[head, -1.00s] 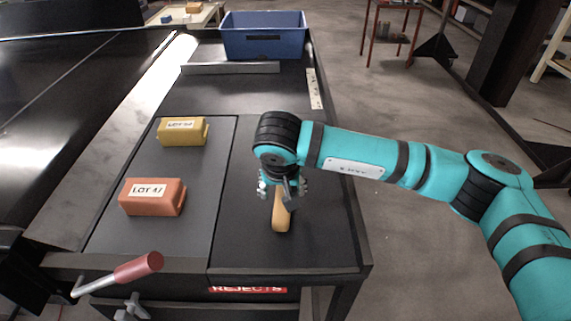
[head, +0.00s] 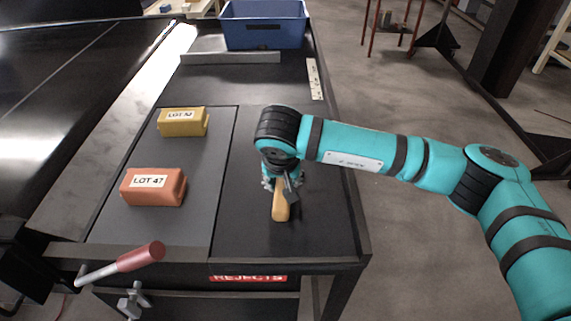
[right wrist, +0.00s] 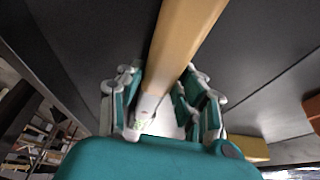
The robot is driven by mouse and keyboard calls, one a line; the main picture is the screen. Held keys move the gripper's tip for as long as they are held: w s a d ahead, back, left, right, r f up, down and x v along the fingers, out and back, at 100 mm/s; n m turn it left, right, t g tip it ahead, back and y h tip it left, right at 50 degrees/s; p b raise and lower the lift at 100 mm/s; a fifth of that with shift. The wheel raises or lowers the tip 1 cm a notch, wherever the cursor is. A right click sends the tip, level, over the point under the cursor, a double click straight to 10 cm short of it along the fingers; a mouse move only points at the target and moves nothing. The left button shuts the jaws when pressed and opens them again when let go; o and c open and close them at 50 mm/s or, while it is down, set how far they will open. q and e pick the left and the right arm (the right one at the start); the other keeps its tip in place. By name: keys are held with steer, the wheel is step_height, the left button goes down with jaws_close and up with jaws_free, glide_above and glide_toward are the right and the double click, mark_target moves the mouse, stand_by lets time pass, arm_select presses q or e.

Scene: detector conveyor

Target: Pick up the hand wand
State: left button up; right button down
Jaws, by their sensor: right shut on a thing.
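The hand wand (head: 281,205) shows as a tan-orange bar at the right part of the dark table. My right gripper (head: 282,184) is over its far end, pointing down, with its fingers shut on it. In the right wrist view, the wand (right wrist: 183,42) runs up from between the fingers of the right gripper (right wrist: 165,108), and a whitish part of it sits between them. The gripper hides the rest of the wand. I cannot tell whether the wand touches the table. My left gripper is not in view.
An orange LOT 47 block (head: 153,187) and a yellow block (head: 183,121) lie on the grey panel to the left. A blue bin (head: 262,27) stands at the far end behind a low metal bar (head: 230,57). A red-handled lever (head: 138,257) juts up at the front left.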

steer(key=shift+r, duration=0.1)
steer(key=shift+r+b, duration=0.85)
steer(key=shift+b, duration=0.1)
steer(key=shift+r+b, duration=0.5)
steer(key=shift+r, duration=0.1)
steer(key=s+b, duration=0.2)
steer(key=s, duration=0.3)
steer(key=s+r+b, duration=0.1)
steer(key=s+b, duration=0.1)
steer(key=s, duration=0.3)
steer(key=s+b, duration=0.2)
steer(key=s, duration=0.3)
steer(key=shift+s+a+r, duration=0.15)
steer(key=shift+a+r, duration=0.1)
steer(key=shift+r, duration=0.15)
steer(key=shift+s+r+b, duration=0.1)
steer(key=shift+s+b, duration=0.2)
steer(key=shift+s, duration=0.1)
